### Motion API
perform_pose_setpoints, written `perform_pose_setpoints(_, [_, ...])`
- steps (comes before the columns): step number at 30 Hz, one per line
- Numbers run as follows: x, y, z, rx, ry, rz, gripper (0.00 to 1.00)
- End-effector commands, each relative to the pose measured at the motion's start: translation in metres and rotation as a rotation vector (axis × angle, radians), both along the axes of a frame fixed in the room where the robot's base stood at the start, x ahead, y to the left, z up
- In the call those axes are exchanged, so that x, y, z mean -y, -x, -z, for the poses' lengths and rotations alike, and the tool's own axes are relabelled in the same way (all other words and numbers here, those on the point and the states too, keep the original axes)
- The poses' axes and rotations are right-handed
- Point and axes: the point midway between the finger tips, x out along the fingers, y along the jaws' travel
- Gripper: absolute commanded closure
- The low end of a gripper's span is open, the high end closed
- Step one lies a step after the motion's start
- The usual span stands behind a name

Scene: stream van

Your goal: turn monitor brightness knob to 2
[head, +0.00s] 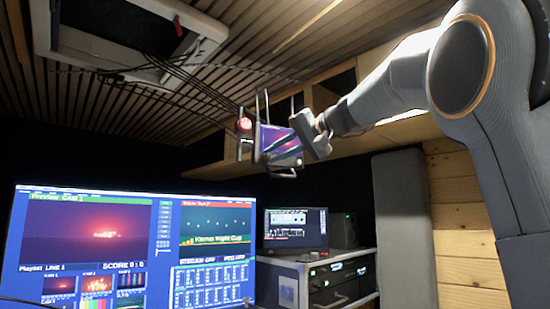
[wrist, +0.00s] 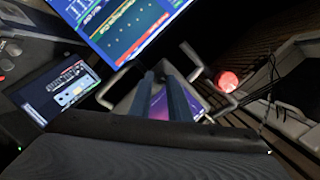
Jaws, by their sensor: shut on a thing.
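A small monitor (head: 279,146) with a purple, lit screen and metal bar handles hangs near the ceiling in the head view. Its screen also shows behind my fingers in the wrist view (wrist: 159,105). My gripper (head: 299,135) is at the right side of this monitor, with its fingers reaching to the front of it. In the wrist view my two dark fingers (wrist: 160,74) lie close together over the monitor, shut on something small. The brightness knob is not visible; the fingertips hide what is between them, and I cannot read its setting.
A red lamp (head: 244,124) glows beside the small monitor, and it shows in the wrist view (wrist: 228,82). Cables (head: 200,84) run from a ceiling hatch to it. A large screen (head: 15,240) and an equipment rack (head: 303,264) with a laptop-like display (head: 296,229) stand below.

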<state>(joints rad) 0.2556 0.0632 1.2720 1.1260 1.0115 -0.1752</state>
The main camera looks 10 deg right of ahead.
Motion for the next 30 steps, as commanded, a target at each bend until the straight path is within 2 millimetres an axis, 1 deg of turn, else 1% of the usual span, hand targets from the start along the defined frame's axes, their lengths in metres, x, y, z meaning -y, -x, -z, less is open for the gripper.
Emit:
perform_pose_setpoints(1, [0.0013,-0.001,0.0032,-0.013,-0.036,0.001,1.0])
perform_pose_setpoints(6, [0.0017,-0.0012,0.0042,-0.053,-0.158,0.0,1.0])
perform_pose_setpoints(12, [0.0023,-0.001,0.0047,-0.088,-0.262,-0.002,1.0])
perform_pose_setpoints(19, [0.0023,-0.0008,0.0049,-0.109,-0.324,-0.003,1.0])
perform_pose_setpoints(30, [0.0022,-0.0008,0.0048,-0.116,-0.341,-0.003,1.0])
